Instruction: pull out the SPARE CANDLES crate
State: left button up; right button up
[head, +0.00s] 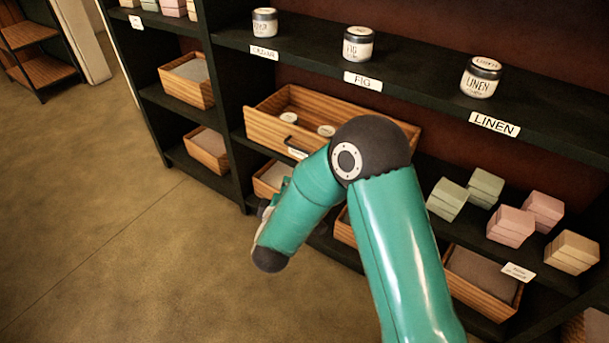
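A wide wooden crate (262,133) sits on the middle shelf, with a dark handle and a small label on its front. The label is mostly hidden by my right arm and I cannot read it, so I cannot confirm that it says SPARE CANDLES. A few white-topped round jars (289,118) lie inside the crate. My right arm crosses in front of its right part. Only a sliver of my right gripper (264,209) shows beside the forearm, below the crate's front in the picture. Its fingers are hidden. My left gripper is out of view.
Jars labelled FIG (358,44) and LINEN (481,77), plus another jar (265,22), stand on the upper shelf. Pastel boxes (511,226) stand right of my arm. Smaller crates (206,151) sit on other shelves. The floor (110,215) at left is clear.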

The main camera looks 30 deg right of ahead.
aim_at(304, 150)
pick_arm(q)
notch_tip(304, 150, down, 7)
jog(key=b, duration=0.5)
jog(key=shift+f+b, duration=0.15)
jog(key=shift+b, duration=0.2)
pick_arm(e)
jog(key=shift+w+d+f+n+h, duration=0.1)
jog(key=shift+w+d+f+h, duration=0.3)
jog(key=shift+w+d, duration=1.65)
jog(key=shift+w+d+f+n+h, duration=0.1)
jog(key=shift+w+d+f+h, duration=0.3)
jog(key=shift+w+d, duration=1.65)
jog(key=shift+w+d+f+n+h, duration=0.1)
jog(key=shift+w+d+f+h, duration=0.25)
jog(key=shift+w+d, duration=1.7)
jog(key=shift+s+d, duration=0.5)
jog(key=shift+f, duration=0.1)
grip_shut()
